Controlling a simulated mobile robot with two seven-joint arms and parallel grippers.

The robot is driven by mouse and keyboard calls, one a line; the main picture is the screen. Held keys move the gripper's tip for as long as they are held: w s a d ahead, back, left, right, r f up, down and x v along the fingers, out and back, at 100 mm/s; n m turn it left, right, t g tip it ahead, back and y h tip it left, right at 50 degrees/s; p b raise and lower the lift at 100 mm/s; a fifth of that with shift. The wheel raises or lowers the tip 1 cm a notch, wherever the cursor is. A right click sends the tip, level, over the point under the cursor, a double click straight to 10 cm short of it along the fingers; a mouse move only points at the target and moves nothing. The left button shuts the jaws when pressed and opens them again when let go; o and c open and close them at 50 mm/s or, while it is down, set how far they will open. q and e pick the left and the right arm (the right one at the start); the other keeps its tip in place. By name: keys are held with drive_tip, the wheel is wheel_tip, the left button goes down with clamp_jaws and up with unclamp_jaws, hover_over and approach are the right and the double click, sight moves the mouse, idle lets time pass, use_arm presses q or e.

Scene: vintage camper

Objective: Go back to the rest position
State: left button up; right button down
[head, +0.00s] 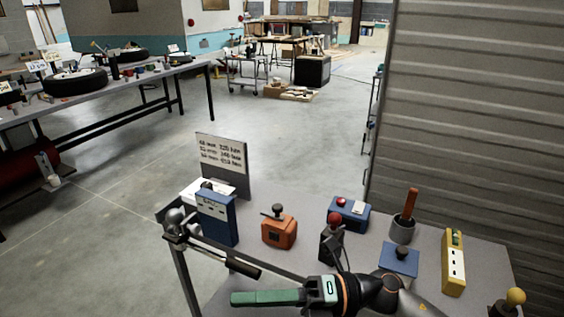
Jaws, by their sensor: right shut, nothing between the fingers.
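My right gripper (236,298) reaches in from the lower right and points left, low over the front of the grey table (375,235). Its long green fingers are closed together with nothing between them. It hides part of the table's near side. My left gripper is not in this view.
The table holds a blue box (217,217), an orange box (279,232), a red-knobbed device (332,242), a grey pot (402,229) and a yellow box (453,262). A sign (222,160) stands behind. A corrugated wall (470,110) borders the right. Open floor (290,140) lies beyond.

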drive_tip(key=w+d+f+m+t+h+p, duration=0.25)
drive_tip(key=d+f+m+t+h, duration=0.5)
drive_tip(key=m, duration=0.75)
drive_tip(key=w+d+f+m+t+h+p, duration=0.1)
drive_tip(key=w+d+f+m+t+h, duration=0.3)
drive_tip(key=m+t, duration=0.9)
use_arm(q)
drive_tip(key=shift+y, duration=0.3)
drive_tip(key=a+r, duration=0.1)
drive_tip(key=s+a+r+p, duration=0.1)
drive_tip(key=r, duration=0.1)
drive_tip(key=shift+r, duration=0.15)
use_arm(e)
drive_tip(key=s+d+f+m+g+h, duration=0.2)
drive_tip(key=s+d+f+m+g, duration=0.2)
drive_tip(key=s+f, duration=0.3)
drive_tip(key=s+d+f+m+g+h, duration=0.3)
drive_tip(key=s+d+f+m+g, duration=0.2)
drive_tip(key=f, duration=0.5)
drive_tip(key=s+d+m, duration=0.1)
drive_tip(key=s+m, duration=0.1)
drive_tip(key=s, duration=0.1)
drive_tip(key=shift+f, duration=0.35)
